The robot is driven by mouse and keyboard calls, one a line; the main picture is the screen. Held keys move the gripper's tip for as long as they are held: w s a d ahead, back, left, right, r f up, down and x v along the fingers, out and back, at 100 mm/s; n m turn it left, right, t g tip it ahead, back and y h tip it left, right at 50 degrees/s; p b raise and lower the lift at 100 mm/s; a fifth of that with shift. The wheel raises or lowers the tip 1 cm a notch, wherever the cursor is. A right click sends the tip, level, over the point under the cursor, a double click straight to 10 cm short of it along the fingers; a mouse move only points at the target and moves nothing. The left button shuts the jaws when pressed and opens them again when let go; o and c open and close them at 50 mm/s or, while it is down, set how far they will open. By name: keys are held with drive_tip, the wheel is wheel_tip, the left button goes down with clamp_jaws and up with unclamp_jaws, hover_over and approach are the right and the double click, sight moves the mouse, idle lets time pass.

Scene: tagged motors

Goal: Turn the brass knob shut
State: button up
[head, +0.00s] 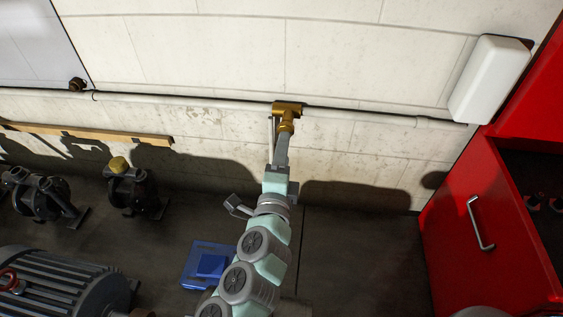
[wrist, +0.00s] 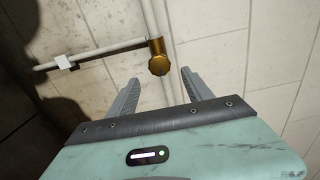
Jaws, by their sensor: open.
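The brass knob (head: 286,123) sits on a brass valve body (head: 288,108) on the pale wall pipe. In the wrist view the round knob (wrist: 159,66) faces me, with part of the valve body behind it. My gripper (wrist: 158,78) is open, with one grey finger to the left of the knob and the other to the right, both apart from it in this view. In the head view my gripper (head: 277,138) reaches up to the valve, and one finger overlaps the knob's lower side. I cannot tell there whether it touches.
The pale pipe (head: 190,100) runs along the wall. A white box (head: 489,79) hangs at the right above an open red cabinet (head: 470,235). Pumps (head: 133,187), a motor (head: 62,287) and a blue object (head: 207,265) lie below left. Floor right of my arm is clear.

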drive_tip(key=shift+s+a, duration=0.15)
drive_tip(key=shift+s, duration=1.15)
